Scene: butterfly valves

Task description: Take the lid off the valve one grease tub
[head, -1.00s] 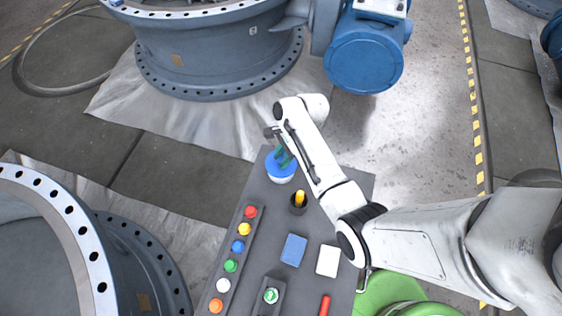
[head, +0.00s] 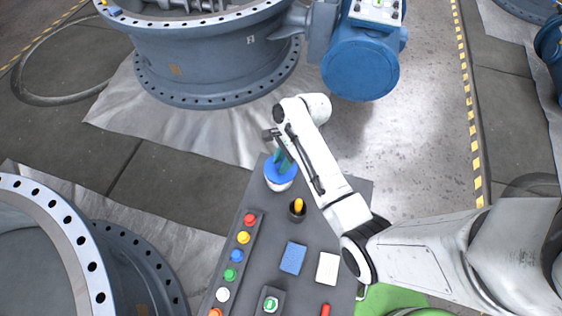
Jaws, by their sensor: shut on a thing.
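The grease tub (head: 277,187) is white and stands near the far end of the dark grey work surface. Its blue lid (head: 284,177) is over the tub's top; I cannot tell whether a small gap lies between them. My gripper (head: 282,163), with green fingers, points down and is shut on the lid. The arm partly covers the lid's right side and the fingers hide part of its top.
A black cup (head: 297,212) with a yellow-topped item stands close in front of the tub. A rack (head: 232,262) of coloured knobs runs along the left edge. A blue pad (head: 293,258) and a white pad (head: 328,268) lie nearer. Large valves (head: 215,60) stand beyond.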

